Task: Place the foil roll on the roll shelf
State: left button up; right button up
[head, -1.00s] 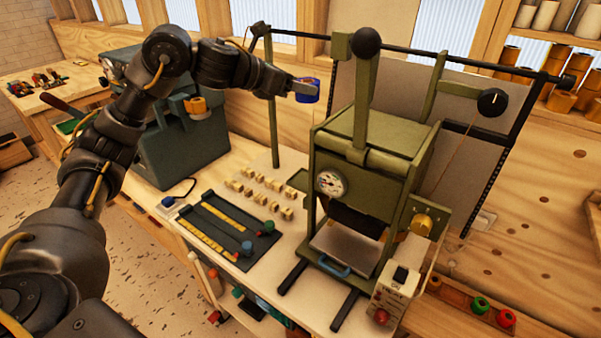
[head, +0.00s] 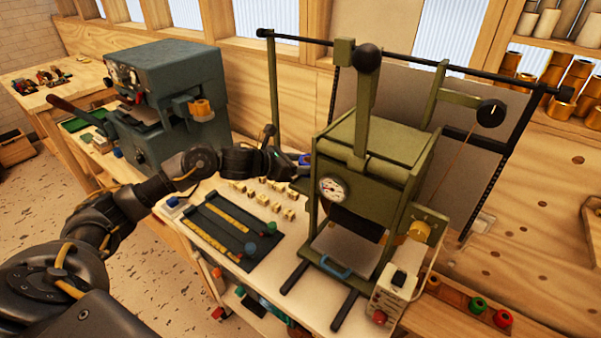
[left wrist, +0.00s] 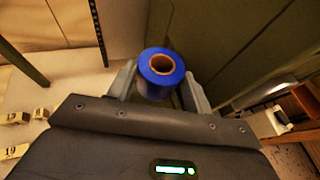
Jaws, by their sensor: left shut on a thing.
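A blue foil roll (head: 305,160) with a brown core is held low beside the left side of the green press; in the left wrist view the blue roll (left wrist: 152,88) sits between two grey fingers. My left gripper (head: 298,167) is shut on it, partly hidden behind the wrist. The left wrist view shows the gripper (left wrist: 160,84) close to the green press side. Shelving at the upper right (head: 560,42) holds pale and gold rolls. A low wooden rack (head: 452,298) at the lower right holds orange, green and red rolls. My right gripper is not in view.
The green press (head: 365,150) with a gauge and lever stands close right of the gripper. Yellow type blocks (head: 262,193) and a dark tray (head: 230,230) lie in front. A teal machine (head: 180,90) stands behind left. A green post (head: 272,100) rises nearby.

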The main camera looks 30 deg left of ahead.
pick_arm(q)
notch_tip(320, 180, down, 4)
jog(key=shift+r+p, duration=0.15)
jog(key=shift+p, duration=0.3)
jog(key=shift+f+b, duration=0.25)
jog(key=shift+b, duration=0.1)
jog(key=o, duration=1)
jog(key=shift+r, duration=0.15)
